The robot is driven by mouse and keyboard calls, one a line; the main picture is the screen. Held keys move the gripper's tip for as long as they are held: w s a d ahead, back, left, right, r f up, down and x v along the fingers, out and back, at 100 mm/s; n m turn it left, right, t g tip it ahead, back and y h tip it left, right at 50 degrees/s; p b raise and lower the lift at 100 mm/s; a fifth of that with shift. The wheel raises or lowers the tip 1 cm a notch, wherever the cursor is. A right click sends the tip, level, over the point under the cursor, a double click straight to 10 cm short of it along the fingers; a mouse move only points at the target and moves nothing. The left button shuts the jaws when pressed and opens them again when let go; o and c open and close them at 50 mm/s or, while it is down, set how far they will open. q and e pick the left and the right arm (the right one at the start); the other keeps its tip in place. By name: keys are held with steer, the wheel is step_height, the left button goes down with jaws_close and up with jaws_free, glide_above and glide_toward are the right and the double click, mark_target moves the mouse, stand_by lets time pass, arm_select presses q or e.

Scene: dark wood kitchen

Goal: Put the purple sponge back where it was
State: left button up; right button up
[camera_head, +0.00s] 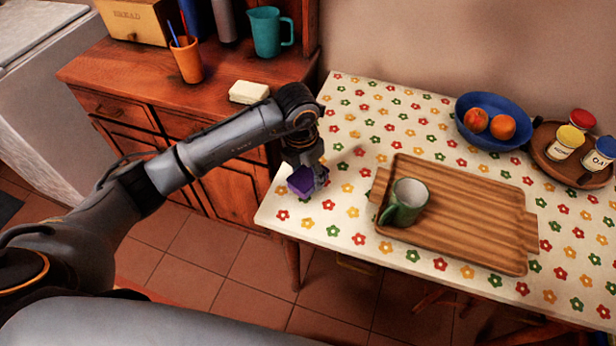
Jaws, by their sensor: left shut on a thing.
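The purple sponge (301,182) is in my left gripper (308,179), at the left end of the flowered tablecloth (340,232). The gripper points down and is shut on the sponge, partly covering it. I cannot tell whether the sponge touches the cloth or hangs just above it. My left arm reaches in from the lower left, over the floor and past the front of the wooden cabinet. My right gripper is not in view.
A wooden tray (470,238) with a green mug (404,203) stands right of the gripper. Behind are a blue fruit bowl (487,137) and a round tray of jars (552,172). The cabinet (130,75) holds an orange cup (187,62), a pale block (248,92) and a teal pitcher (266,33).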

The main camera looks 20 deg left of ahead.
mark_target(304, 179)
arm_select(q)
steer(key=shift+s+d+f, duration=0.1)
steer(key=shift+f, duration=1.05)
steer(key=shift+f, duration=0.25)
steer(key=o, duration=1)
steer(key=shift+r, duration=0.1)
steer(key=r, duration=0.4)
steer(key=s+r, duration=0.1)
steer(key=r, duration=0.3)
steer(key=r+b, duration=0.1)
steer(key=r, duration=0.3)
steer(key=shift+s+a+r, duration=0.15)
steer(key=shift+a, duration=0.15)
